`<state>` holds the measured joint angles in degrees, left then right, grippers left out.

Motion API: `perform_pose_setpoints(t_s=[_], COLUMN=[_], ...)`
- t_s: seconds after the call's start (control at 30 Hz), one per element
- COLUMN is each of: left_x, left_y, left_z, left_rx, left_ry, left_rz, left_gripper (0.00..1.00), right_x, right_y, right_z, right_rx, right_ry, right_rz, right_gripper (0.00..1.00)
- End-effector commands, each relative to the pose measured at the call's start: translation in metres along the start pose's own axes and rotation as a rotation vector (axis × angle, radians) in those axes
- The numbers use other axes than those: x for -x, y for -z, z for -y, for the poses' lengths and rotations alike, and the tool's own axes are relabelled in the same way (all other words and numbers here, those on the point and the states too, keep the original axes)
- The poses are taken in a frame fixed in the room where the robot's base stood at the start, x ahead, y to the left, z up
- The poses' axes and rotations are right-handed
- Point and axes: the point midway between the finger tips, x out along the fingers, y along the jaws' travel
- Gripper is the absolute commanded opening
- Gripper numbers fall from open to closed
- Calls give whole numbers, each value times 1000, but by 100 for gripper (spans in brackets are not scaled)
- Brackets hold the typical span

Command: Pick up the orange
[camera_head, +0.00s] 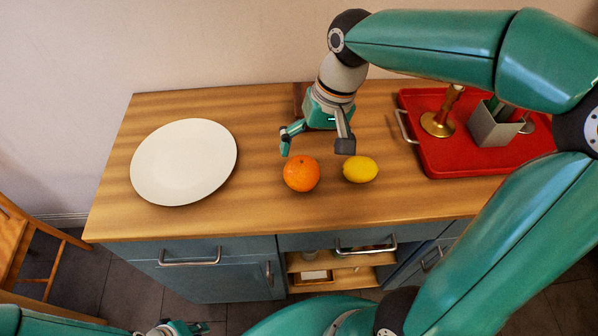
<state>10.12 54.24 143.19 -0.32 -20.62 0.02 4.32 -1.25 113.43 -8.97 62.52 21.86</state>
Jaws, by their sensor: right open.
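The orange (301,174) is a round orange fruit on the wooden counter, near its front edge at the middle. My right gripper (316,147) hangs just above and behind it, with its fingers spread and nothing between them. One finger is above the left side of the orange, the other above the gap towards the lemon. My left gripper (180,327) shows only in part at the bottom edge, low in front of the cabinet, and its jaws are not clear.
A yellow lemon (360,169) lies close to the right of the orange. A white plate (184,162) is at left. A red tray (437,160) at right holds a brass object (438,124) and a grey container (491,128). Bare counter (260,150) lies between plate and orange.

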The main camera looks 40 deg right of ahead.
Motion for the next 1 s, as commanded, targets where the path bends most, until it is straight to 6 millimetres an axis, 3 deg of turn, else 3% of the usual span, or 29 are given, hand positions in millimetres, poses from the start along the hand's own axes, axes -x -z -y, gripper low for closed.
perform_pose_setpoints(t_s=[0.1,0.37,0.7,1.0], left_x=[-2,-3,-3,-3], left_y=[0,0,0,0], left_z=[1,1,1,1], left_rx=[0,0,0,0], left_ry=[0,0,0,0], left_rz=[0,0,0,0], left_gripper=[17,17,17,17], right_x=[-20,-36,-79,-83], right_y=[0,1,6,6], right_z=[-1,-1,2,2], right_rx=[-3,-4,-4,-5], right_ry=[-1,0,0,1], right_rz=[2,0,1,-2], right_gripper=[100,100,100,100])
